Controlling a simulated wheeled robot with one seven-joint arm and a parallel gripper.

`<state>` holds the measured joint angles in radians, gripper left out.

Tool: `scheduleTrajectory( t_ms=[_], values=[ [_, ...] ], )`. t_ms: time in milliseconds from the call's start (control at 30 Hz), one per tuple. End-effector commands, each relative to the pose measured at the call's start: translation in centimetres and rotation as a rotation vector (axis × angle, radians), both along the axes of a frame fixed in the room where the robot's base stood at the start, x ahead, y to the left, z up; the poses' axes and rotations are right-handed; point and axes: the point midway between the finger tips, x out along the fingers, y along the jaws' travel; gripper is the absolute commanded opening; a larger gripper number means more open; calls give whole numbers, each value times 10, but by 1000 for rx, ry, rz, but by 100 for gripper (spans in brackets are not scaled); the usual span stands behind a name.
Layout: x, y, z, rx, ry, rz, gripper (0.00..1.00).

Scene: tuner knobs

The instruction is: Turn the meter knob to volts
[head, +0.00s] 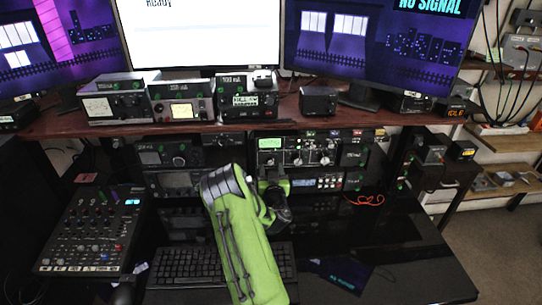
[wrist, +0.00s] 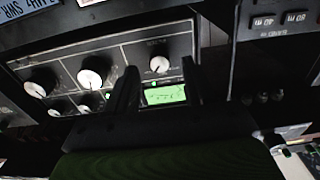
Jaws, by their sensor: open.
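A radio panel (head: 345,150) in the lower rack carries a green-lit meter (head: 270,143) and several pale knobs, the larger ones to the right of the meter. In the wrist view, which looks turned over, the lit meter (wrist: 165,93) shows between my fingers. A smaller pale knob (wrist: 160,64) sits just beyond the meter, and larger knobs (wrist: 92,75) are to the left. I cannot read the knob labels, so the volts mark is unclear. My gripper (wrist: 157,75) is open and empty, its fingers apart in front of this panel. In the head view my green arm partly hides the rack.
A wooden shelf (head: 200,130) with several metered boxes runs above the rack. A mixer (head: 88,232) and a keyboard (head: 175,268) lie on the black desk (head: 400,270). The desk is mostly clear to the right of my arm.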

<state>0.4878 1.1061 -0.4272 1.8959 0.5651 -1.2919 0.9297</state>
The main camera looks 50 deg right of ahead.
Motion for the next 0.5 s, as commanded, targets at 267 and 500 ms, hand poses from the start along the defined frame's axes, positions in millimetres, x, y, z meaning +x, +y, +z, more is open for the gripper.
scheduleTrajectory(
  t_ms=[267, 500],
  values=[
    [16, -18, 0, 1, 0, -1, 53],
    [16, -19, -1, 2, -1, -1, 47]
  ],
)
